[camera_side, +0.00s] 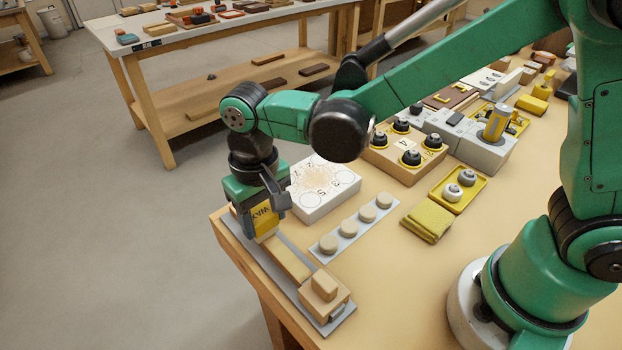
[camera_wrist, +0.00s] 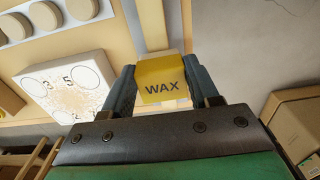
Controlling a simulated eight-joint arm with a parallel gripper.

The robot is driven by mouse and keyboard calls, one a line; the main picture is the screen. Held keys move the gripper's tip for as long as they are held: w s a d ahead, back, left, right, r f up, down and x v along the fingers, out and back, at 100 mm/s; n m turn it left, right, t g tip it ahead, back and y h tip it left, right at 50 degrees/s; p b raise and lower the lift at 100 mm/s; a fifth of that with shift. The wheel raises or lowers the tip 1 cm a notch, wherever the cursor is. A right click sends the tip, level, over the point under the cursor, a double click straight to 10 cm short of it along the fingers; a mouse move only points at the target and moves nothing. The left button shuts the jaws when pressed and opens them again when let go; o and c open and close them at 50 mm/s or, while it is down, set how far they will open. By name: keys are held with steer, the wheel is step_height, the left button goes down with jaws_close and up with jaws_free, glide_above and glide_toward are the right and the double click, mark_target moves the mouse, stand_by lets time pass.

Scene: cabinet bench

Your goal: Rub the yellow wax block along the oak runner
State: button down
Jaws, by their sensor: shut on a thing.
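My gripper (camera_wrist: 160,88) is shut on the yellow wax block (camera_wrist: 162,80), which is marked WAX and sits between both fingers in the wrist view. In the side view the yellow block (camera_side: 264,218) shows below my gripper, over the far end of the oak runner (camera_side: 286,260). The pale wooden runner lies along a grey base plate at the bench's front left edge, and it also shows beyond the block in the wrist view (camera_wrist: 146,22). The block's lower end is at or just above the runner; I cannot tell whether they touch.
A wooden block (camera_side: 325,297) stands at the runner's near end. A grey strip with several round pads (camera_side: 358,223) and a white numbered box (camera_side: 322,195) lie to the right. A folded yellow cloth (camera_side: 427,221) lies farther right. The bench edge is close on the left.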

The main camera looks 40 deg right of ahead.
mark_target(267, 217)
steer(key=shift+r, duration=3.7)
steer(key=shift+s+d+r, duration=0.15)
steer(key=shift+r, duration=0.05)
steer(key=s+d+r+m, duration=0.45)
steer(key=s+m, duration=0.25)
steer(key=m, duration=0.2)
steer(key=s+d+r+m, duration=0.4)
steer(key=s+d+m, duration=0.2)
steer(key=m, duration=0.3)
steer(key=f, duration=1.9)
steer(key=shift+s+a+f, duration=0.15)
steer(key=shift+a+f, duration=0.05)
steer(key=shift+f, duration=0.05)
